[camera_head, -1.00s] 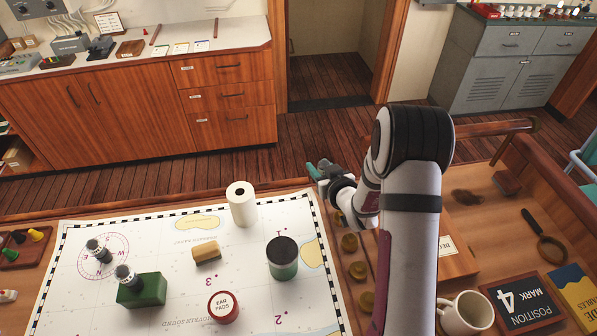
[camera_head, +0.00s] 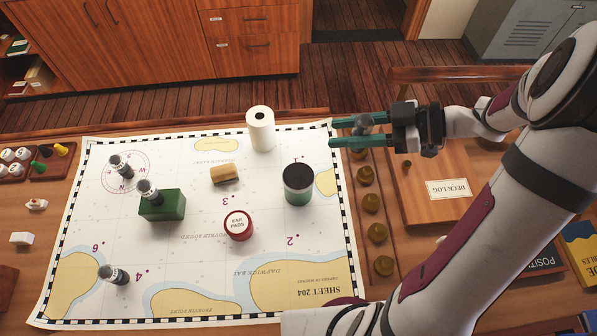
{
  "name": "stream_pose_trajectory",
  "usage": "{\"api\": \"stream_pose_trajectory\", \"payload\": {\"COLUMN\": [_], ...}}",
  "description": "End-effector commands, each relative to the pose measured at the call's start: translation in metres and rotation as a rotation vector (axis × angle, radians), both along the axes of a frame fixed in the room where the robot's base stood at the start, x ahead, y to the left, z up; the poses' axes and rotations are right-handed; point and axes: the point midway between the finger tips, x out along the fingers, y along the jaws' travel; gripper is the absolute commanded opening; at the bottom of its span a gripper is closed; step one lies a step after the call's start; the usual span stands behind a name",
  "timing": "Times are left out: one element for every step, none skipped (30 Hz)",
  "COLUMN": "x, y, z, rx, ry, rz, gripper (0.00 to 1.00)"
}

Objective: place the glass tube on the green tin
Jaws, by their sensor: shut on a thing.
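My gripper (camera_head: 345,133) is at the far right edge of the chart, its green fingers pointing left. The green tin (camera_head: 165,207), a box-shaped block, stands on the left half of the chart, well to the left of my gripper. A small grey tube-like piece with a dark cap (camera_head: 149,191) stands on top of it.
The chart (camera_head: 190,250) also bears a white roll (camera_head: 261,130), a tan block (camera_head: 225,173), a red ear-pads tin (camera_head: 238,225) and a round dark-lidded green container (camera_head: 298,185). Brass knobs (camera_head: 371,203) line its right side. A deck log (camera_head: 449,189) lies further right.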

Motion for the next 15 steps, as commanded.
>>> {"api": "stream_pose_trajectory", "payload": {"x": [-0.009,-0.013,-0.016,-0.017,-0.017,-0.015,-0.012,-0.01,-0.006,-0.004,-0.001,0.002,0.003,0.005,0.007], "y": [-0.002,-0.002,0.0,0.005,0.011,0.022,0.031,0.041,0.054,0.063,0.072,0.082,0.089,0.094,0.101], "z": [0.0,-0.001,-0.003,-0.006,-0.009,-0.016,-0.022,-0.028,-0.036,-0.042,-0.047,-0.054,-0.058,-0.061,-0.065], "rx": [0.0,0.001,0.002,0.002,0.004,0.003,0.004,0.005,0.004,0.004,0.003,0.003,0.003,0.002,0.002], "ry": [0.0,0.0,0.002,0.001,0.002,0.004,0.003,0.004,0.004,0.004,0.004,0.003,0.003,0.002,0.001], "rz": [0.027,0.044,0.06,0.068,0.072,0.076,0.077,0.078,0.077,0.077,0.076,0.076,0.076,0.074,0.073], "gripper": [0.0,0.0,0.0,0.0,0.0,0.0,0.0,0.0,0.0,0.0,0.0,0.0,0.0,0.0,0.0]}}
